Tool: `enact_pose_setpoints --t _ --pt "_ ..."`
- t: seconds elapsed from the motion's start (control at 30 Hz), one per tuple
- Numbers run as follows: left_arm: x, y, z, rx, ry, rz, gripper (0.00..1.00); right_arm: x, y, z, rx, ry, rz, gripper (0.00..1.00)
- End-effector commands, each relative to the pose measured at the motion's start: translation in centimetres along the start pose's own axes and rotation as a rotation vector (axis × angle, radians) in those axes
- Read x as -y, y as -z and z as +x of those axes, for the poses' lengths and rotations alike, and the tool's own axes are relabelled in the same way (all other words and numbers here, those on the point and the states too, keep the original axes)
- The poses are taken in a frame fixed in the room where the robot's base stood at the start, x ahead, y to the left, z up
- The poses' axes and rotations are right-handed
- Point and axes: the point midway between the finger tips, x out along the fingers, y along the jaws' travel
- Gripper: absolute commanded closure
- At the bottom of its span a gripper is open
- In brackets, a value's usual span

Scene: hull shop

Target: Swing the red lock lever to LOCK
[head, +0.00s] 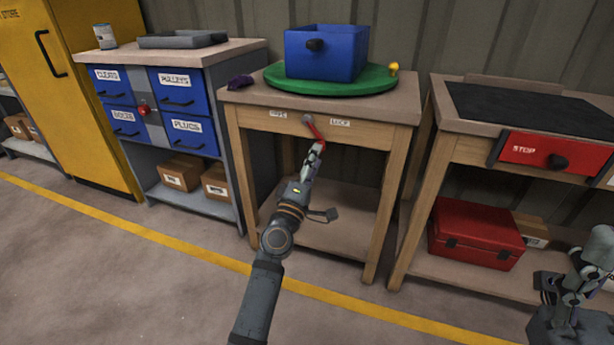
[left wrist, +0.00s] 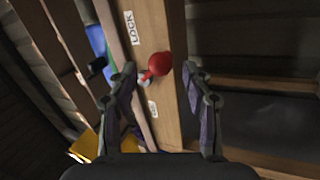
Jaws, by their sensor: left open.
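The red lock lever (head: 314,129) is on the front rail of the middle wooden bench. In the left wrist view the lever's red round knob (left wrist: 160,64) lies between the open fingertips (left wrist: 158,74), with gaps on both sides. The LOCK label (left wrist: 131,27) is above it. My right gripper (head: 548,286) is low at the right edge; its jaws are unclear.
A green turntable (head: 290,84) with a blue bin (head: 325,60) and a yellow knob (head: 393,68) stands on the bench. To the right is a bench with a red STOP drawer (head: 550,151) and a red toolbox (head: 475,232). A blue-drawer cabinet (head: 190,100) stands left. The floor in front is clear.

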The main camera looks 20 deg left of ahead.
Motion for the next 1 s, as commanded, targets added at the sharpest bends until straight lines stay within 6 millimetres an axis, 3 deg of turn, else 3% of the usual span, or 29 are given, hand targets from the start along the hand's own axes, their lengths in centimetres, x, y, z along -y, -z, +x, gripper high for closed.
enact_pose_setpoints --t 0.2,0.4,1.0 --pt "0.1 0.0 -5.5 0.0 0.004 -0.003 0.5 0.0 0.0 0.0 0.001 0.0 0.0 0.51" --pt "0.1 0.0 -8.2 0.001 0.002 -0.002 0.5 0.0 0.0 0.0 0.001 0.001 0.0 0.51" --pt "-0.1 0.0 -9.0 0.001 0.003 0.007 0.5 0.0 -0.1 0.1 0.008 0.0 0.001 0.51"
